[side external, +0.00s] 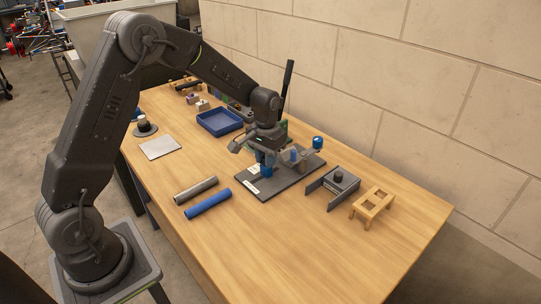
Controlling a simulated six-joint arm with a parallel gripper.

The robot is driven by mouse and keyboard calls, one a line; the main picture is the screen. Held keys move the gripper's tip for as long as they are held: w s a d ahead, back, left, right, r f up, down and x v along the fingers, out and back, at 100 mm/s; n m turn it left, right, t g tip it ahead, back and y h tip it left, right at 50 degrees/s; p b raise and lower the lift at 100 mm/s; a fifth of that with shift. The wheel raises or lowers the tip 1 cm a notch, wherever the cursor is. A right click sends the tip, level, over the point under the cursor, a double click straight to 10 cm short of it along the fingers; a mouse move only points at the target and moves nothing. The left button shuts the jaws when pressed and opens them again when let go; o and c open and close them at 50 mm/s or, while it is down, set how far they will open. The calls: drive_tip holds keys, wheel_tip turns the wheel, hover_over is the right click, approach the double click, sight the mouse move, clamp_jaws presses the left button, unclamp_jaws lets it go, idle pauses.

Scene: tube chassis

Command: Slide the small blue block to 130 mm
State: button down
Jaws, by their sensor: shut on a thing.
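The small blue block (267,171) stands on a dark grey base plate (288,184) on the wooden table. My gripper (267,158) points down over the plate and is shut on the block's upper part; its fingertips are small and partly hidden here. White labels (253,189) lie on the plate beside the block, too small to read, so the block's position in millimetres cannot be told. Right of the block on the plate are a paler blue piece (294,154) and a grey fitting with a round blue knob (318,142).
A grey tube (196,189) and a blue tube (208,202) lie left of the plate. A grey bracket (333,187) and a wooden stand (371,204) are to the right. A blue tray (219,122) is behind. The front table area is clear; a block wall borders the back.

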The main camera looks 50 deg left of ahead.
drive_tip(key=c, duration=1)
unclamp_jaws()
drive_tip(key=shift+r, duration=0.1)
wheel_tip(320, 180, up, 14)
drive_tip(key=s+d+r+m+t, duration=0.1)
drive_tip(key=s+d+r, duration=0.25)
drive_tip(key=s, duration=0.35)
drive_tip(key=s+d+r+t, duration=0.2)
drive_tip(key=s+r, duration=0.2)
drive_tip(key=s, duration=0.2)
drive_tip(key=s+d+f+m+t, duration=0.1)
drive_tip(key=s+d+f+t, duration=0.1)
drive_tip(key=s, duration=1)
drive_tip(key=shift+s+d+f+t, duration=0.2)
drive_tip(key=shift+s+f+t, duration=0.1)
drive_tip(key=shift+f, duration=0.05)
